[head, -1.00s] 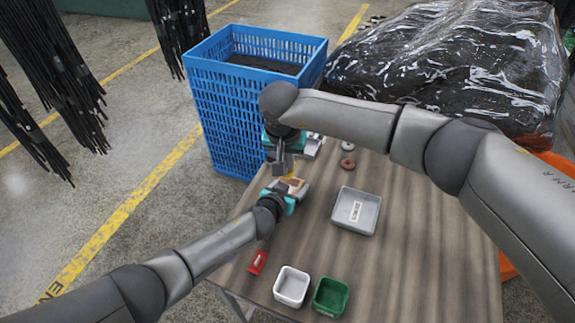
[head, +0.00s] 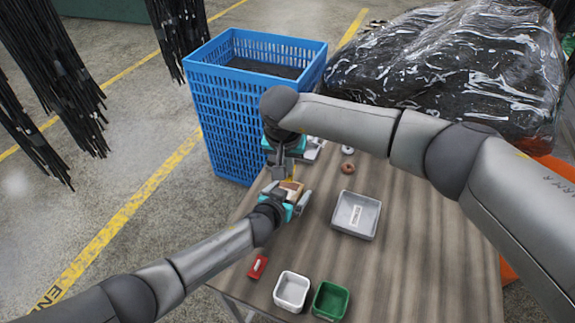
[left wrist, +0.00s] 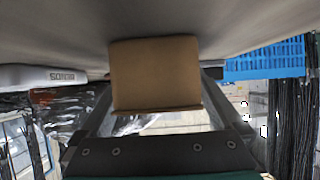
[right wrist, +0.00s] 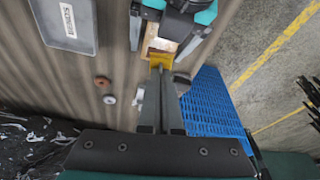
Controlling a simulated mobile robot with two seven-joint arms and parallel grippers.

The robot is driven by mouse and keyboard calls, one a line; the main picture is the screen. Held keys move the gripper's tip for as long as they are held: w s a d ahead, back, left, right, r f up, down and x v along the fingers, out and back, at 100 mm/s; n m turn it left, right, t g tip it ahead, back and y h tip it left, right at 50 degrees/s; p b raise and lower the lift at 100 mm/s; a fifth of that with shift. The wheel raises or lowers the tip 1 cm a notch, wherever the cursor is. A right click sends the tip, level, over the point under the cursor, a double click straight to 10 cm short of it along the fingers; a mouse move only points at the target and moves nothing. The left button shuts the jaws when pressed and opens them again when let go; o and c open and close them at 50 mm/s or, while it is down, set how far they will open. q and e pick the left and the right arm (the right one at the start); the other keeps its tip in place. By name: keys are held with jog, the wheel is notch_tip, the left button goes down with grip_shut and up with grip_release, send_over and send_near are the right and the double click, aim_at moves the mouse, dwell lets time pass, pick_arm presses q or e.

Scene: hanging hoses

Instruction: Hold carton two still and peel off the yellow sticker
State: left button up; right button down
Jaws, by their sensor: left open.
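A small brown carton (head: 291,189) is at the far left part of the table; which numbered carton it is cannot be read. My left gripper (left wrist: 156,108) is open, with its fingers on either side of the carton and gaps beside it in the left wrist view. The yellow sticker (right wrist: 161,60) shows at the carton's edge in the right wrist view. My right gripper (right wrist: 159,72) is above the carton, its fingers close together with the yellow sticker at their tips. The right arm partly hides this in the head view.
A grey labelled tray (head: 341,221) lies right of the carton. A white bin (head: 291,303), a green bin (head: 330,313) and a red item (head: 257,267) are near the front. Two small rings (head: 347,168) lie behind. A blue crate (head: 222,130) stands beyond the table.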

pick_arm(q)
jog(key=shift+v, duration=5.55)
jog(key=shift+a, duration=0.1)
